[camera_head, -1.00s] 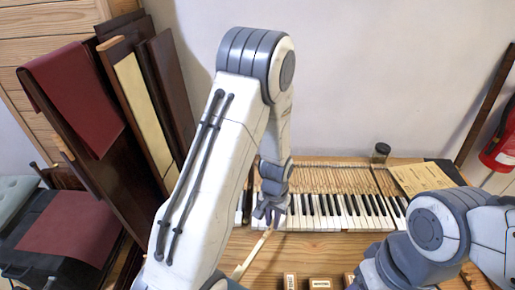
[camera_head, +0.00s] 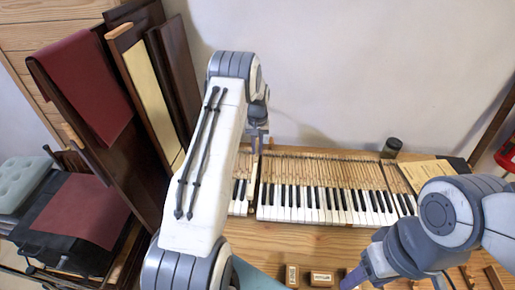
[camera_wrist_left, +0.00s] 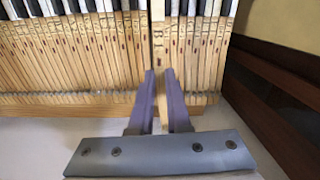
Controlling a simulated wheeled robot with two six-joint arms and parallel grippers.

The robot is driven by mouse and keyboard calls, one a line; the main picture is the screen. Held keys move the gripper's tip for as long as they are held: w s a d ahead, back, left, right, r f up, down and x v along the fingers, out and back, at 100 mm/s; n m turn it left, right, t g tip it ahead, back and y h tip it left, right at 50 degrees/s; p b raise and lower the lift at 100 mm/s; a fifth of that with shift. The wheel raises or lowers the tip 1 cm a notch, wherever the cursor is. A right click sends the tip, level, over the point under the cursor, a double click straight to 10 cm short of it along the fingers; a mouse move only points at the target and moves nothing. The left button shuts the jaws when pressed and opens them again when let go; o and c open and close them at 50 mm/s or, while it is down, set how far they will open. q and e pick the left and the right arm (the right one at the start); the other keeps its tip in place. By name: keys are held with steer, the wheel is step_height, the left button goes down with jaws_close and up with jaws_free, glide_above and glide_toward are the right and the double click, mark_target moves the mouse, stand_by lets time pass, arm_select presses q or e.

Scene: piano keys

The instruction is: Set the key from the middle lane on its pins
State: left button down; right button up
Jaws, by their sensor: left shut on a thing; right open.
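The key is a long pale wooden stick with lettering (camera_wrist_left: 157,42). My left gripper (camera_wrist_left: 165,76) is shut on its rear part, and the stick passes between the purple fingers. In the head view the same left gripper (camera_head: 258,137) is above the back edge of the keyboard (camera_head: 330,170), left of its middle. The key lies along the row of other keys there, at a dark gap in the row. Whether it touches its pins cannot be told. My right gripper (camera_head: 358,274) is open and empty at the front of the bench, partly cut off by the frame edge.
Small labelled wooden blocks (camera_head: 321,278) stand on the bench (camera_head: 300,240) at the front. A dark jar (camera_head: 391,147) and a paper sheet (camera_head: 428,174) are at the back right. Dark panels (camera_head: 145,85) lean at the left. The lanes are not clearly visible.

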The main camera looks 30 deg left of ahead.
arm_select(q)
steer(key=shift+f+b, duration=2.2)
steer(key=shift+f, duration=1.4)
steer(key=shift+s+f+b, duration=0.1)
steer(key=shift+f+b, duration=0.35)
steer(key=shift+f, duration=0.2)
steer(key=c, duration=1.2)
jaws_free()
steer(key=shift+r, duration=0.15)
steer(key=shift+r+p, duration=0.75)
steer(key=shift+r, duration=0.25)
steer(key=shift+o, duration=0.2)
steer(key=o, duration=0.5)
